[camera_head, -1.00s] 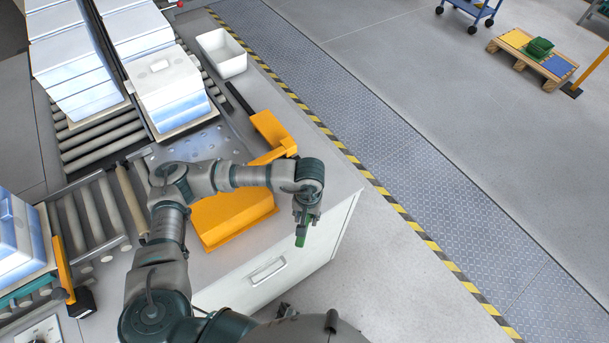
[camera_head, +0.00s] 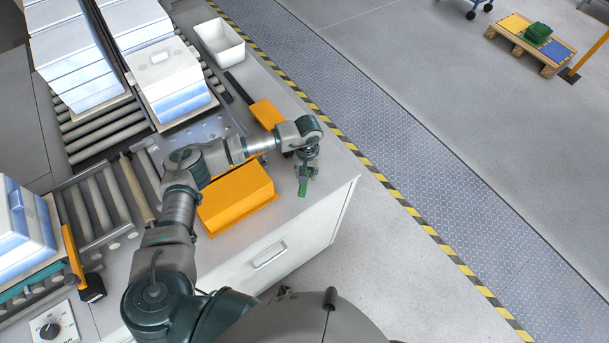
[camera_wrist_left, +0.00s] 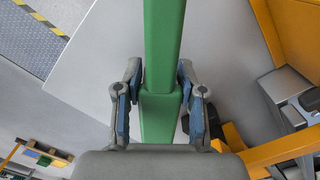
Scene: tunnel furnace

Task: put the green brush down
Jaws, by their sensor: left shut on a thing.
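My left gripper (camera_head: 307,171) is shut on the green brush (camera_head: 303,188), which hangs downward from it in the head view. It is over the right front part of the grey counter top (camera_head: 325,185), to the right of the orange box. I cannot tell whether the brush touches the counter. In the left wrist view the brush's long green bar (camera_wrist_left: 163,60) runs between the two fingers, which sit on either side of it. My right gripper is not in view.
An orange box (camera_head: 236,200) lies on the counter, with a black-handled orange tool (camera_head: 266,114) behind it. A white bin (camera_head: 220,44) stands farther back. Stacks of white-blue blocks (camera_head: 172,78) sit on the rollers at left. Counter surface right of the box is bare.

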